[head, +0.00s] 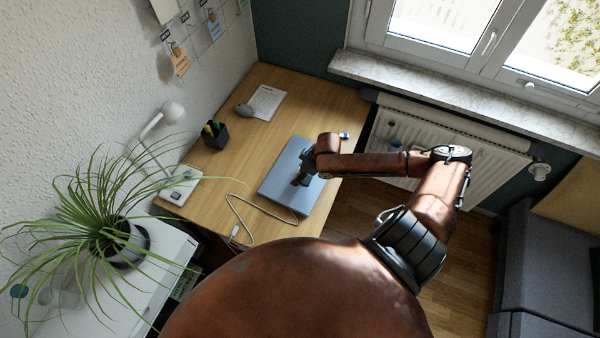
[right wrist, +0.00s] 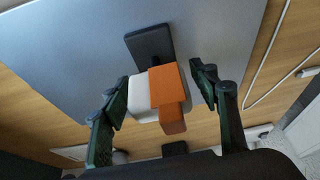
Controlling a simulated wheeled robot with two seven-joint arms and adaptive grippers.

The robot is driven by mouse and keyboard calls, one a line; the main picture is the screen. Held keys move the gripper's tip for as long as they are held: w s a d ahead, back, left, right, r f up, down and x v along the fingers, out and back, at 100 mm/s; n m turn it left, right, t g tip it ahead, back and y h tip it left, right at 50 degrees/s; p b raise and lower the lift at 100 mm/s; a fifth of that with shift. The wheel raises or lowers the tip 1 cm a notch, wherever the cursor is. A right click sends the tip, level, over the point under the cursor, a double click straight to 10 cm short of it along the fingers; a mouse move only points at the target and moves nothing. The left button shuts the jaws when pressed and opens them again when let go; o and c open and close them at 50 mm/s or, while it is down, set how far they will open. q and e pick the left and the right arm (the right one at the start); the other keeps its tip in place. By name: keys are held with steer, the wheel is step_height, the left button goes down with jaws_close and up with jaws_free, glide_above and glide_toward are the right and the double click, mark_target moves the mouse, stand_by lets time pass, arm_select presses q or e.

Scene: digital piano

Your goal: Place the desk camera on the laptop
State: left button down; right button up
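The closed blue-grey laptop (head: 279,184) lies on the wooden desk; its flat lid (right wrist: 60,60) fills much of the right wrist view. The desk camera, with a white and orange body (right wrist: 167,88) and a dark flat foot (right wrist: 150,45), appears over the lid. I cannot tell for certain whether the foot touches the lid. My right gripper (right wrist: 160,88) has its fingers spread on both sides of the camera body, with narrow gaps. In the head view my right gripper (head: 303,172) is over the laptop, and the camera is mostly hidden there. My left gripper is not in view.
A radiator (head: 450,150) stands right of the desk. A plant (head: 125,240) stands at the left.

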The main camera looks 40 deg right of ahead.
steer(key=p+v, duration=0.1)
steer(key=v, duration=1.1)
steer(key=shift+d, duration=0.15)
stand_by(0.4)
